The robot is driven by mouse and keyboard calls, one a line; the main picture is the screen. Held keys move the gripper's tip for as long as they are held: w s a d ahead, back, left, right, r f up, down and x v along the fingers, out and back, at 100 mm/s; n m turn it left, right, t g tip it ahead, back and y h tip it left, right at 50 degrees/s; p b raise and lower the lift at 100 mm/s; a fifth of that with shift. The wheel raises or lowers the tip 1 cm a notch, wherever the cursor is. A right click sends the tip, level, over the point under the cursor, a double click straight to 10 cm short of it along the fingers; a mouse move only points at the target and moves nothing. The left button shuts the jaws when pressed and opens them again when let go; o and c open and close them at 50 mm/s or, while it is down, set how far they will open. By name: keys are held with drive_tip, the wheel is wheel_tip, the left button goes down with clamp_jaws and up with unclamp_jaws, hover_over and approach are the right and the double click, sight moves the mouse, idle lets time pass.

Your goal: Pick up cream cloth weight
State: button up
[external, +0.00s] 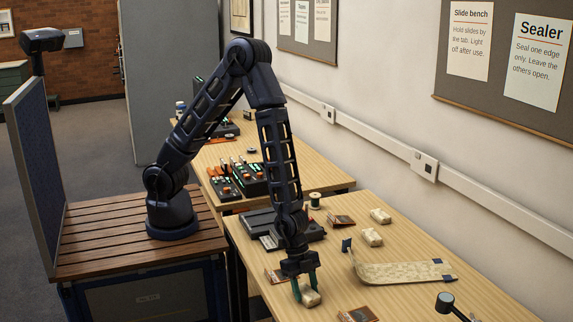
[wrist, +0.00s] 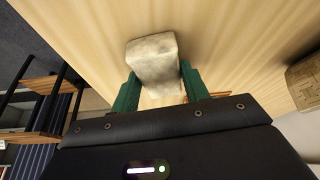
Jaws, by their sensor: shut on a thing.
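A cream cloth weight (external: 311,297) is at the near left part of the wooden table, between the green fingers of my gripper (external: 306,287). In the wrist view the cream cloth weight (wrist: 153,62) sits between the two green fingers of my gripper (wrist: 158,88), which are shut on it. I cannot tell whether it still touches the tabletop. Two more cream cloth weights lie farther back on the table, one (external: 372,237) and another (external: 381,216) behind it. Part of a cream patterned object (wrist: 304,80) shows at the right edge of the wrist view.
A long cream strip (external: 400,272) with dark ends lies right of my gripper. Small framed slides lie around, one (external: 358,314) at the front and one (external: 341,221) farther back. A dark device (external: 262,222) and a thread spool (external: 315,200) stand behind my gripper.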

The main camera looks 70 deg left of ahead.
sight(306, 290)
wheel_tip(306, 290, up, 20)
drive_tip(key=shift+r, duration=0.25)
idle(0.3)
